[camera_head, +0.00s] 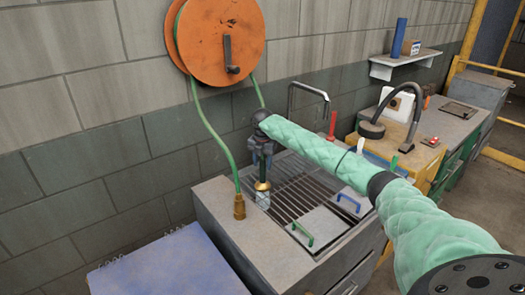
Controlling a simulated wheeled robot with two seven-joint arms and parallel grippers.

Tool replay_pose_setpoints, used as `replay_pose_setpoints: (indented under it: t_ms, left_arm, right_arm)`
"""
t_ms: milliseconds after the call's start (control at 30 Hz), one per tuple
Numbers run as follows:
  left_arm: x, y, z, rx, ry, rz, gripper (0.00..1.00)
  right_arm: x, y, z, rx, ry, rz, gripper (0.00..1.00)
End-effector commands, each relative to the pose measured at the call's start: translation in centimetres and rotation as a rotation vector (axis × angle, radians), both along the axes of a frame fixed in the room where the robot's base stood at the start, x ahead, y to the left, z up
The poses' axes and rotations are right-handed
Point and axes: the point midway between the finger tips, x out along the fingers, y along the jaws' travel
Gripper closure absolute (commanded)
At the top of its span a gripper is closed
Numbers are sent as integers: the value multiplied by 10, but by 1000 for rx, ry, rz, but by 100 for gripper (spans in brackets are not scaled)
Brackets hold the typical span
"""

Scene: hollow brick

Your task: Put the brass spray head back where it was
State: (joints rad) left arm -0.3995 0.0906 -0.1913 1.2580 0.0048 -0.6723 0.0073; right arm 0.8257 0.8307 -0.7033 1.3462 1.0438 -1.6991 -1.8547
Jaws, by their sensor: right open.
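A brass piece that looks like the spray head (262,186) shows directly below my right gripper (262,168), above the left edge of the grated sink. A pale, clear-looking part shows under it. My right gripper points down with its jaws open; I cannot tell whether the brass piece is between the fingers or just behind them. A second brass fitting (239,207) stands on the grey counter at the lower end of the green hose (212,130). The orange hose reel (222,36) is on the wall above. My left gripper is not in view.
The grated sink (292,183) holds lids with a green handle (303,234) and a blue handle (348,203). A bent metal tap (310,90) stands behind. A blue-topped box (170,268) is at front left. A yellow bench (408,152) stands to the right.

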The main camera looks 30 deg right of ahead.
Motion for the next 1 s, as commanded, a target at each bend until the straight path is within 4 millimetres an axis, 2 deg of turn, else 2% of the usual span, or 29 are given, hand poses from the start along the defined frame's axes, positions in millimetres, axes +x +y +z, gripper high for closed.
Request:
replay_pose_setpoints:
  t_ms: [300,500,700,1000]
  left_arm:
    - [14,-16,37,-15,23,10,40]
    - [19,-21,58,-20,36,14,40]
    - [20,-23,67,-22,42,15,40]
    - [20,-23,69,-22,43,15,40]
  right_arm:
    - [0,-1,59,-1,-2,0,54]
    - [0,0,88,0,-1,0,54]
    - [0,0,101,-1,-1,0,54]
    - [0,0,103,-1,1,0,54]
